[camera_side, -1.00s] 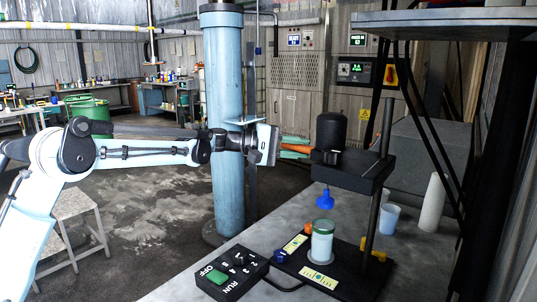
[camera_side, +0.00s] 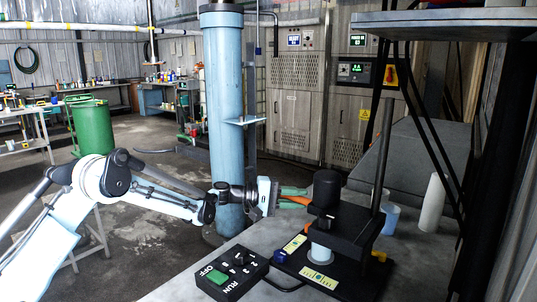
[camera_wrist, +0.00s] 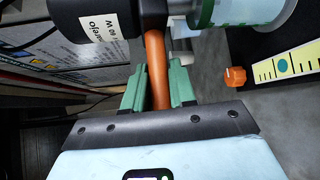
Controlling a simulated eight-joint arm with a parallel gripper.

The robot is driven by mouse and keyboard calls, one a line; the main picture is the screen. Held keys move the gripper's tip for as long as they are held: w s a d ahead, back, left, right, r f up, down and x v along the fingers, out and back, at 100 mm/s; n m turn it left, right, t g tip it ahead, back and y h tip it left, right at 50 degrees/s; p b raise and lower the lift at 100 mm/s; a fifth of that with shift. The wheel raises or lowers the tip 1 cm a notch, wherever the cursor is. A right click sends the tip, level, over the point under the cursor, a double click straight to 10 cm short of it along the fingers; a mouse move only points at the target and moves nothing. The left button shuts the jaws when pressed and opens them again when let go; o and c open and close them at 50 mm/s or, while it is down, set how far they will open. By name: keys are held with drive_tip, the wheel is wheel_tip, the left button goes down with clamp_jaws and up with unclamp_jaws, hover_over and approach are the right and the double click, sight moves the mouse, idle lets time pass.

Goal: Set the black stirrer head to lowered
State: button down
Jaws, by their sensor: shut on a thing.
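The black stirrer head (camera_side: 327,190) sits low on its upright post (camera_side: 382,150), with its black carrier block (camera_side: 345,228) just above the clear container (camera_side: 320,253). The block hides the container's upper part and the blue stirrer tip. My gripper (camera_side: 290,198) is left of the head, its green fingers shut on the orange handle (camera_side: 300,203) that sticks out from the head. In the wrist view, my gripper (camera_wrist: 158,88) has the orange handle (camera_wrist: 155,55) between its fingers. The labelled stirrer head (camera_wrist: 85,18) and the container's green rim (camera_wrist: 206,14) show at the top.
A black control box (camera_side: 232,272) with a green button lies on the bench left of the stand base. An orange knob (camera_wrist: 235,76) is near the container. A blue cup (camera_side: 390,218) and a white cylinder (camera_side: 432,203) stand behind the post, to the right.

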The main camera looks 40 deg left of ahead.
drive_tip(key=shift+a+f, duration=0.1)
drive_tip(key=shift+f, duration=0.25)
drive_tip(key=c, duration=1)
unclamp_jaws()
drive_tip(key=shift+r, duration=0.1)
drive_tip(key=v, duration=1.2)
drive_tip(key=shift+r, duration=0.1)
drive_tip(key=shift+s, duration=0.1)
